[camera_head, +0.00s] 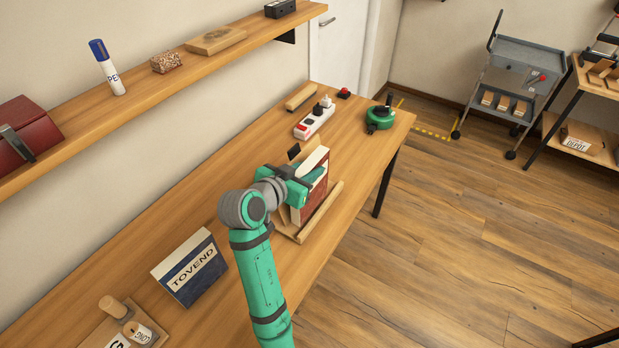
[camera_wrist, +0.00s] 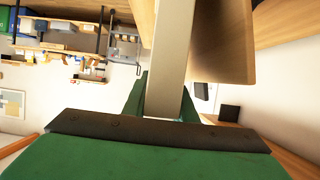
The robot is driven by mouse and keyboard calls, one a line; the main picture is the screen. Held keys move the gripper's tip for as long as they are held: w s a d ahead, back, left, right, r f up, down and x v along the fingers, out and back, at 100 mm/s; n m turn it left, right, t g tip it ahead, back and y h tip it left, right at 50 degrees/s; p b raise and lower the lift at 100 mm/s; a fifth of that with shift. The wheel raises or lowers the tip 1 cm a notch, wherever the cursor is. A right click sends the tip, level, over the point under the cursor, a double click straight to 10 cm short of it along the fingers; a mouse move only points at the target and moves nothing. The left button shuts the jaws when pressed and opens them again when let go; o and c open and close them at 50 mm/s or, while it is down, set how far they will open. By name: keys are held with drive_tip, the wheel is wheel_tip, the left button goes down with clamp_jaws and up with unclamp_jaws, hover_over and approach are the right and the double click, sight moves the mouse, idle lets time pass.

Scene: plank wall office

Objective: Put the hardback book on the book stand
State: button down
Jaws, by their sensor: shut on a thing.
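The hardback book (camera_head: 316,190), with a dark red cover and pale page edges, stands nearly upright at the wooden book stand (camera_head: 325,213). My gripper (camera_head: 301,181) is shut on the book near its upper part, from the left side. In the wrist view the pale edge of the book (camera_wrist: 170,65) runs up from between my fingers (camera_wrist: 163,105). A wooden panel (camera_wrist: 225,45), seemingly the stand's, is close beside it at the right. The book's lower edge is behind the stand's front ledge; I cannot tell whether it touches the stand.
A power strip (camera_head: 315,121), a green tape dispenser-like object (camera_head: 380,118) and a wooden strip (camera_head: 300,97) are beyond the stand. A wall shelf (camera_head: 140,110) runs along the left.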

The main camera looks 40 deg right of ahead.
drive_tip(key=shift+w+d+f, duration=0.2)
drive_tip(key=shift+w+f, duration=0.1)
drive_tip(key=shift+f, duration=1.9)
drive_tip(key=c, duration=1.4)
unclamp_jaws()
drive_tip(key=shift+c, duration=0.2)
drive_tip(key=shift+r, duration=0.1)
drive_tip(key=v, duration=1.2)
